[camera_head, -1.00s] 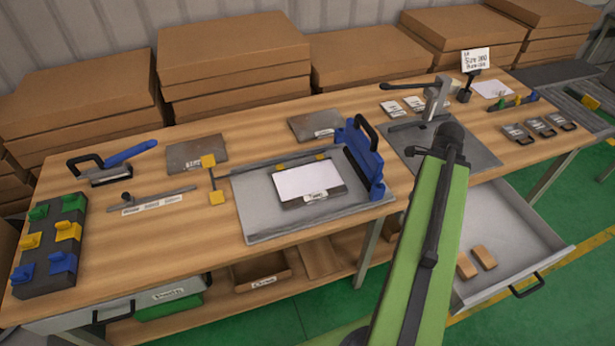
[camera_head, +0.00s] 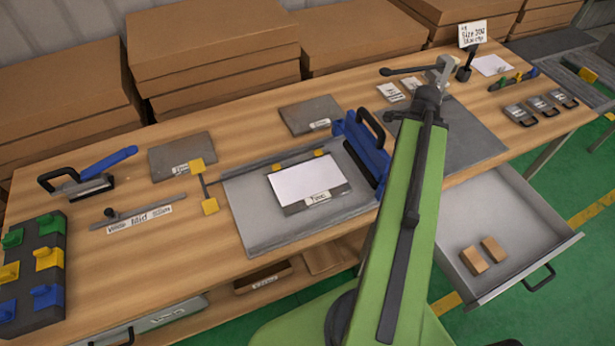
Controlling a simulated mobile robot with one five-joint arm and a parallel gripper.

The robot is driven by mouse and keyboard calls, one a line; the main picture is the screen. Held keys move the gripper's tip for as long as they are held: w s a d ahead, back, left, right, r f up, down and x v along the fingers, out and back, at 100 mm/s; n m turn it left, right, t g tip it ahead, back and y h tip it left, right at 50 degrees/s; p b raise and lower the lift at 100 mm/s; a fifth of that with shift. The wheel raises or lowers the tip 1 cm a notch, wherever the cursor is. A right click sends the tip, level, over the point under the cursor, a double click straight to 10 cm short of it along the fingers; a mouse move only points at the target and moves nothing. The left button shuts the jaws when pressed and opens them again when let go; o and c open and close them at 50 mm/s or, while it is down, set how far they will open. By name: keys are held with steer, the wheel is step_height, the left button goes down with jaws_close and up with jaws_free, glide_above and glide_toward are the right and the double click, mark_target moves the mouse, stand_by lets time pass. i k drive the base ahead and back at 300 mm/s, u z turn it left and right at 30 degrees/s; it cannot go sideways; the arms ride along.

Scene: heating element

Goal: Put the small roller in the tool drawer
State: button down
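I cannot surely tell which item is the small roller. A blue-handled tool (camera_head: 105,170) with a dark, roller-like edge and a black grip lies at the left of the bench. An open grey drawer (camera_head: 505,215) at the right front holds two small brown blocks; I cannot read a label on it. A shut drawer (camera_head: 150,322) with an unreadable label is at the lower left. My green arm reaches up across the bench toward the metal lever press.
The wooden bench (camera_head: 225,110) carries a grey tray (camera_head: 245,205) with a white sheet, a blue clamp bar (camera_head: 362,150), a lever press (camera_head: 442,70) and a block of coloured clips (camera_head: 35,290). Cardboard boxes (camera_head: 215,50) line the back. Green floor is free at the lower right.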

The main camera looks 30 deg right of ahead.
mark_target(497, 233)
steer(key=k, duration=1.15)
steer(key=z, duration=0.5)
steer(key=i, duration=1.2)
steer(key=z, duration=0.15)
